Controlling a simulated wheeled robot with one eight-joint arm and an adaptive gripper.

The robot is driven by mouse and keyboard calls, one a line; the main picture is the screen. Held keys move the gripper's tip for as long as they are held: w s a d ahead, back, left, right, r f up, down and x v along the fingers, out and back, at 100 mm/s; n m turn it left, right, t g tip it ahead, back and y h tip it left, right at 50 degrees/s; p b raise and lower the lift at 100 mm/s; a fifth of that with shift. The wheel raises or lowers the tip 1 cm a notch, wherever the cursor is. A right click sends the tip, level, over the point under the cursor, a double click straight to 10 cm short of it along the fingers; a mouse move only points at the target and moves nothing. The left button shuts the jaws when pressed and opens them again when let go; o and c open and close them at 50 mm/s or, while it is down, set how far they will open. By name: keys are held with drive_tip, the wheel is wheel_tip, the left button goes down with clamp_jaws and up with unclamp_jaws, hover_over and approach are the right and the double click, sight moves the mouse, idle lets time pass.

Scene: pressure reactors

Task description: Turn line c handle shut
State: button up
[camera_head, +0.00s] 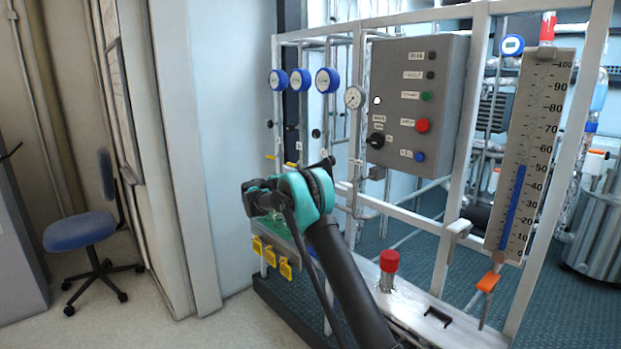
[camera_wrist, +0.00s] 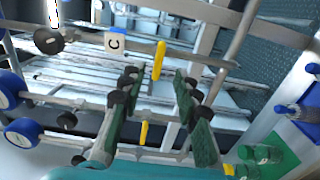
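The line with the white tag "C" (camera_wrist: 116,42) crosses the upper part of the wrist view. A yellow handle (camera_wrist: 159,60) sits on this line just right of the tag and looks crosswise to the pipe. My gripper (camera_wrist: 156,88) is open, its two green-padded fingers spread apart. In the picture the handle lies between and just beyond the fingertips, with no contact visible. A second yellow handle (camera_wrist: 143,132) shows lower down, on another line. In the head view, small yellow handles (camera_head: 291,164) show behind my arm; my fingers are not clearly visible there.
Blue gauges (camera_head: 328,80) and a grey control box (camera_head: 417,100) are mounted on the white frame. Yellow clips (camera_head: 286,268) hang below my wrist. A red-capped fitting (camera_head: 389,262) stands near my arm. Pipes surround the fingers; open floor lies left, near the blue chair (camera_head: 80,231).

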drive_tip(key=shift+v, duration=1.6)
drive_tip(key=s+d+f+m+g+y, duration=0.2)
drive_tip(key=s+d+g+y, duration=0.1)
drive_tip(key=s+d, duration=0.8)
drive_tip(key=s+d+f+m+g+y, duration=0.1)
drive_tip(key=s+d+f+g+y, duration=0.2)
drive_tip(key=s+d, duration=0.75)
drive_tip(key=s+a+f+m+y, duration=0.1)
drive_tip(key=s+a+f+y, duration=0.1)
drive_tip(key=s, duration=1.1)
drive_tip(key=s+a+f+m+y, duration=0.1)
drive_tip(key=s+a+f+y, duration=0.1)
drive_tip(key=s+f, duration=0.5)
drive_tip(key=s+a+f+m+y, duration=0.2)
drive_tip(key=s+f+y, duration=0.2)
drive_tip(key=s, duration=1.5)
drive_tip(key=shift+s+a+f+y, duration=0.3)
drive_tip(key=shift+a+f, duration=0.1)
drive_tip(key=shift+f, duration=0.1)
